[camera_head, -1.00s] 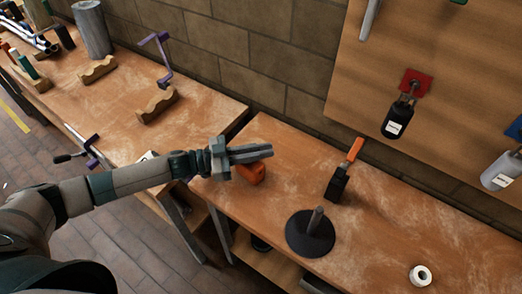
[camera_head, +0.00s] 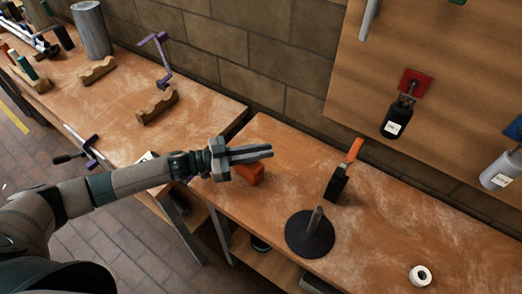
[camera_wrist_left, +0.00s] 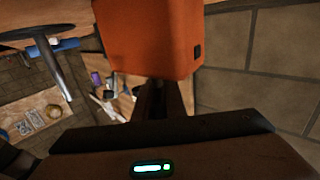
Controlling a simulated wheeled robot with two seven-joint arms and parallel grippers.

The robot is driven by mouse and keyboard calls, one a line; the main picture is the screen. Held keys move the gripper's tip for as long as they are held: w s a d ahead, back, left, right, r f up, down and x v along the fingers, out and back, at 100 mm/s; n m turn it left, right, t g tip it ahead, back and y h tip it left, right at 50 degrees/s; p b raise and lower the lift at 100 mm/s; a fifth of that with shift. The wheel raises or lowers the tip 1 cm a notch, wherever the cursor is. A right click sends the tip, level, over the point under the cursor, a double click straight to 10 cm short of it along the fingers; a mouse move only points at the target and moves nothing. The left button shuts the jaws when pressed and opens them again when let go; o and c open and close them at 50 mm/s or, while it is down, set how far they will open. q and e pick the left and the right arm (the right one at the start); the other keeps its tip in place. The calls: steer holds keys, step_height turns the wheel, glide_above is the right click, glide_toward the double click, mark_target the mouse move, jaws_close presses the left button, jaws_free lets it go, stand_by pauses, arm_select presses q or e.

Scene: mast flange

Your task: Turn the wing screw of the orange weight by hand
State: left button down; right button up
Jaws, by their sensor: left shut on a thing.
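The orange weight (camera_head: 250,174) is a boxy block at the near-left part of the right-hand bench, partly hidden behind my left gripper. My left gripper (camera_head: 269,152) comes in from the left, its fingers shut close together across the top of the weight. In the left wrist view the weight (camera_wrist_left: 150,38) fills the top middle, with a small dark square near its lower right corner. The dark fingers (camera_wrist_left: 163,98) reach up to its lower edge. The wing screw is not seen apart from the fingers, which hide the place they grip. My right gripper is out of view.
A dark round base with an upright post (camera_head: 311,235), an orange-handled black tool (camera_head: 341,172) and a white roll (camera_head: 420,275) are on the right bench. A brick wall stands behind. The bench's far right is mostly clear.

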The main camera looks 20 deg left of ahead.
arm_select(q)
steer(key=c, duration=1.8)
jaws_free()
steer(key=shift+a, duration=0.1)
steer(key=shift+s+a+f+b, duration=0.15)
steer(key=shift+s+a+b, duration=0.1)
steer(key=shift+a+b, duration=0.15)
steer(key=b+v, duration=0.5)
steer(key=v, duration=1.1)
steer(key=shift+b, duration=0.35)
steer(key=shift+a, duration=0.1)
